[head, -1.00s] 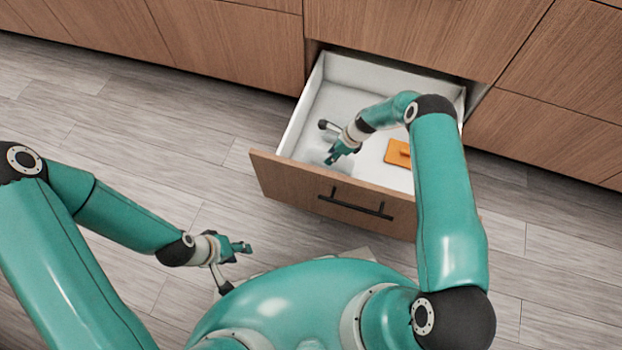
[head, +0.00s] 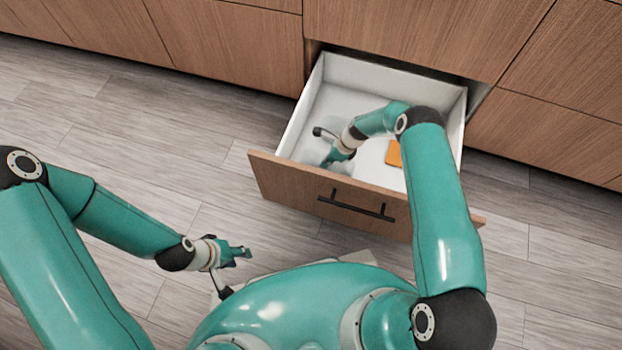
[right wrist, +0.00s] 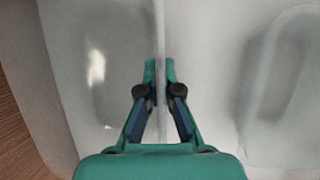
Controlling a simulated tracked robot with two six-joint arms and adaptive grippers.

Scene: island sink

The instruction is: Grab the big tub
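The big tub (head: 309,153) is a pale, see-through container in the left front part of the open drawer. It is hard to make out against the white drawer floor, and my right gripper hides part of it. My right gripper (head: 329,163) is down at the tub. In the right wrist view my right gripper (right wrist: 161,68) has its fingertips drawn close together, one on each side of the thin upright wall of the tub (right wrist: 95,110). My left gripper (head: 243,252) is empty, low over the floor left of my body and outside the drawer.
The drawer (head: 270,172) is pulled out, with a wooden front and a dark handle (head: 355,204). An orange flat object (head: 394,153) lies in it, right of the tub and partly behind my right arm. Closed wooden cabinets stand behind. The floor to the left is clear.

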